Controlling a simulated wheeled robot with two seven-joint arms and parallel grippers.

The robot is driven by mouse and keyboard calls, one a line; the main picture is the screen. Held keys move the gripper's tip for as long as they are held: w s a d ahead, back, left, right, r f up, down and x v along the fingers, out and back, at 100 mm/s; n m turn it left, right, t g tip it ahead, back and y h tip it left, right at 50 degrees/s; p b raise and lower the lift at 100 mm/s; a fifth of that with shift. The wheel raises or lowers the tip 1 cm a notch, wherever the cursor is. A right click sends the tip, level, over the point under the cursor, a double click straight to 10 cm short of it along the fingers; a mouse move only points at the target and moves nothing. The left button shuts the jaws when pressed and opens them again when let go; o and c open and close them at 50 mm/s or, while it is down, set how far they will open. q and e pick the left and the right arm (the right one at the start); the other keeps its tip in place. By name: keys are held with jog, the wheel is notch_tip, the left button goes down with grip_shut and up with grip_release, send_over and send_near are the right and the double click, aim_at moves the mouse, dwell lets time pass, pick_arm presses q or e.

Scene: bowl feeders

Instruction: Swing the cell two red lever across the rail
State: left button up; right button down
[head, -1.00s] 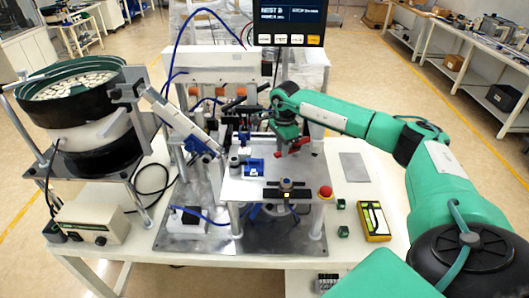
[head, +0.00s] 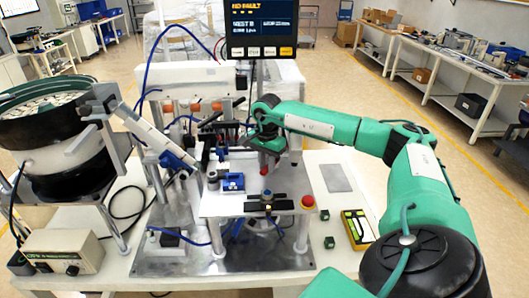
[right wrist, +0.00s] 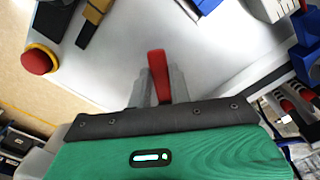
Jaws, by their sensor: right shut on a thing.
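The red lever (head: 265,170) is at the back right of the raised metal plate (head: 225,205), partly hidden by my right gripper (head: 268,155). In the right wrist view the lever (right wrist: 157,70) stands between the two grey fingers of my right gripper (right wrist: 157,88), which are shut on it. The lever's free end sticks out past the fingertips. The rail and the lever's pivot cannot be made out behind the gripper. My left gripper is not in the head view.
A red stop button (head: 308,201) sits at the plate's right corner, near a black bar (head: 270,203). A blue block (head: 232,182) stands left of the lever. The bowl feeder (head: 55,130) is at far left. A yellow device (head: 357,226) lies at right.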

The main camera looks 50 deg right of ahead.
jog(key=c, duration=1.3)
grip_release()
jog(key=shift+r, duration=0.1)
jog(key=shift+r, duration=0.3)
jog(key=shift+r+b, duration=1.6)
jog(key=shift+r, duration=4.95)
jog(key=shift+c, duration=0.3)
